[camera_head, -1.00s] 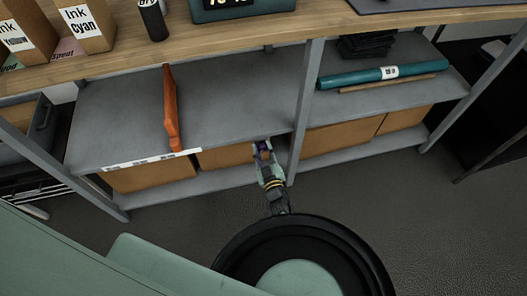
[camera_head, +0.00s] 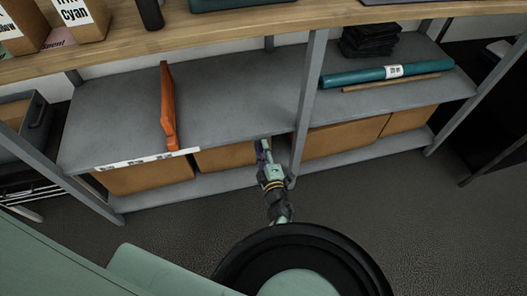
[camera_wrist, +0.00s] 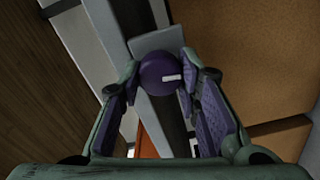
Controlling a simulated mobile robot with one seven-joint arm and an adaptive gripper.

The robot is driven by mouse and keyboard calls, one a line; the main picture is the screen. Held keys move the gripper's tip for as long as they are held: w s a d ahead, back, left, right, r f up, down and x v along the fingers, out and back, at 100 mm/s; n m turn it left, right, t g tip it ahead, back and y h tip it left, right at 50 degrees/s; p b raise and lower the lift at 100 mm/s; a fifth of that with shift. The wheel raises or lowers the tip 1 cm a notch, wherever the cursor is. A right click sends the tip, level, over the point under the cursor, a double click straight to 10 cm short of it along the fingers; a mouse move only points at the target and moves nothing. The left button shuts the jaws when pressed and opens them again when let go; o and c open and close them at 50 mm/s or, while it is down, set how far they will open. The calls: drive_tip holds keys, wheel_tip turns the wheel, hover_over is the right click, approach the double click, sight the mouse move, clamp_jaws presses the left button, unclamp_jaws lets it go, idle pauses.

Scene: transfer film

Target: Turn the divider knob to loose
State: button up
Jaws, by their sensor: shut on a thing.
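A round purple knob (camera_wrist: 158,76) with a short white mark is between my fingertips in the wrist view. The mark lies nearly level, right of the knob's middle. My gripper (camera_wrist: 160,70) is shut on the knob, one finger on each side. In the head view my gripper (camera_head: 263,150) is at the front edge of the middle shelf, just left of the grey upright, and it mostly hides the knob. The orange divider (camera_head: 168,108) stands upright on the shelf, left of my gripper. I cannot read any loose marking at the knob.
The grey upright (camera_head: 308,95) is close on my gripper's right. Cardboard boxes (camera_head: 150,175) fill the lower shelf behind it. A white label strip (camera_head: 147,160) runs along the shelf's front left. A teal roll (camera_head: 370,76) lies on the right shelf. The dark floor in front is clear.

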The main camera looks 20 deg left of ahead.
drive_tip(key=shift+n, duration=0.7)
drive_tip(key=o, duration=1.1)
drive_tip(key=shift+o, duration=0.2)
